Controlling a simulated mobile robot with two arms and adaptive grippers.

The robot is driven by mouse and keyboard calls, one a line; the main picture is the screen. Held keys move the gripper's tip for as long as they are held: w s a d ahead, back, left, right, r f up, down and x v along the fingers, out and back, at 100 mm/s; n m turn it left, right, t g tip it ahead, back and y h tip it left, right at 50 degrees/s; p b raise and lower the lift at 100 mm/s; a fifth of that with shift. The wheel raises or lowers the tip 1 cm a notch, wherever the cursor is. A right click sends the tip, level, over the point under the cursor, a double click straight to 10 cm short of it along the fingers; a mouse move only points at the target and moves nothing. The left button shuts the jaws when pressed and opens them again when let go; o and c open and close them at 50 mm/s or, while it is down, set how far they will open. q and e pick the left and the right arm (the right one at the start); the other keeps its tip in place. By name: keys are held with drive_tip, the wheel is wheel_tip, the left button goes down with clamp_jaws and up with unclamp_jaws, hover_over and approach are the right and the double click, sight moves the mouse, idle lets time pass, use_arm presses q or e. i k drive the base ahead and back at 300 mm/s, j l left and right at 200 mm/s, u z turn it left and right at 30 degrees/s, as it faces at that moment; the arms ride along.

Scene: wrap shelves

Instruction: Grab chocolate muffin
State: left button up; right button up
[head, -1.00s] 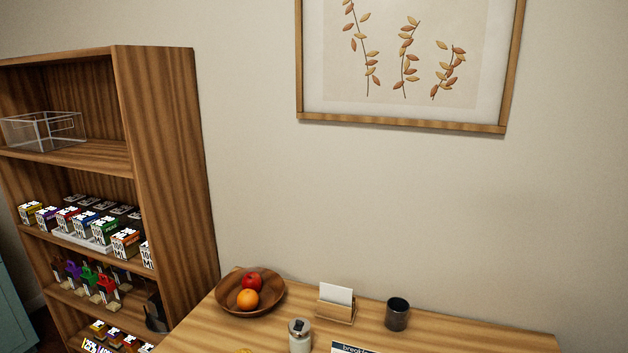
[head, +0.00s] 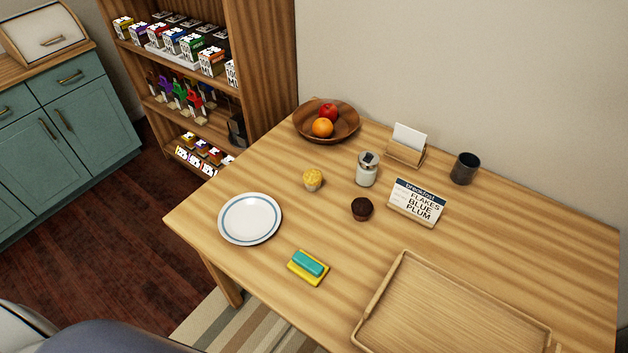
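The chocolate muffin (head: 362,209) is small and dark brown. It stands upright on the wooden table (head: 250,285), left of the breakfast sign and in front of the glass jar. A yellow muffin (head: 313,179) stands a little behind it to the left. Neither of my grippers is in view.
Around the muffins are a glass jar (head: 367,169), breakfast sign (head: 416,203), blue-rimmed plate (head: 250,219), yellow and teal sponge (head: 308,267) and wooden tray (head: 375,307). A fruit bowl (head: 350,132), card holder (head: 405,152) and dark cup (head: 465,169) stand behind. Shelves (head: 265,60) rise behind left.

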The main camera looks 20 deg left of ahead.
sight(362, 208)
drive_tip(key=k+j, duration=0.1)
drive_tip(key=j, duration=0.3)
drive_tip(key=j+z, duration=0.1)
drive_tip(key=j, duration=0.35)
drive_tip(key=k+j, duration=0.15)
drive_tip(key=j, duration=0.25)
